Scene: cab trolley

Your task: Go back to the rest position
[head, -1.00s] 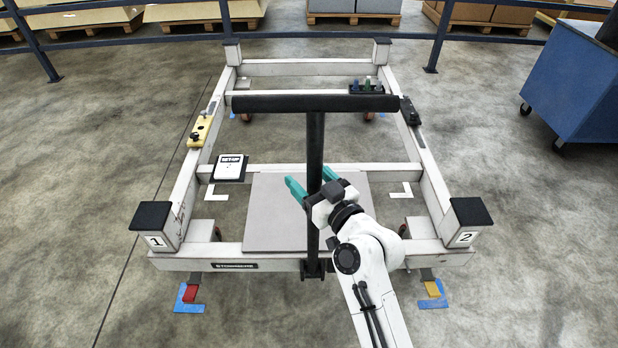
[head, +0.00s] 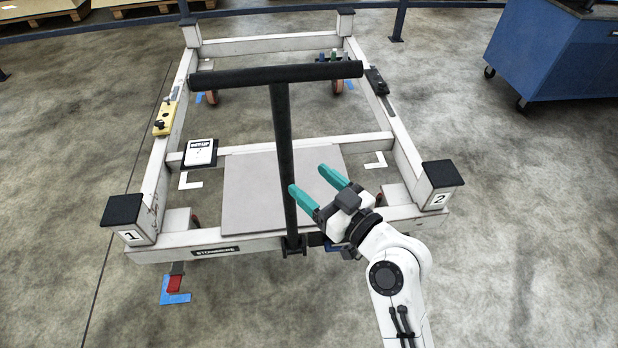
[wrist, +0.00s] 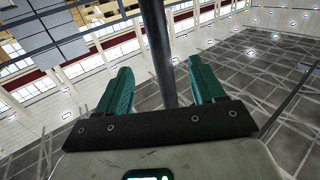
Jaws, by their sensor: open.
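My gripper (head: 312,184) has two teal fingers, open with nothing between them in the head view. It is in front of the trolley's near end, just right of the black upright post of the T-shaped handle (head: 283,140). In the wrist view both fingers (wrist: 160,88) stand apart, and the dark post (wrist: 158,50) rises beyond and between them. I cannot tell whether a finger touches the post. The white trolley frame (head: 400,150) stands on the floor around the grey plate (head: 250,190).
A blue cabinet (head: 550,60) stands at the upper right. A yellow block (head: 164,118) sits on the left rail, and a black device (head: 376,81) on the right rail. A set-up card (head: 200,152) lies on the crossbar. The floor at right (head: 530,220) is clear.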

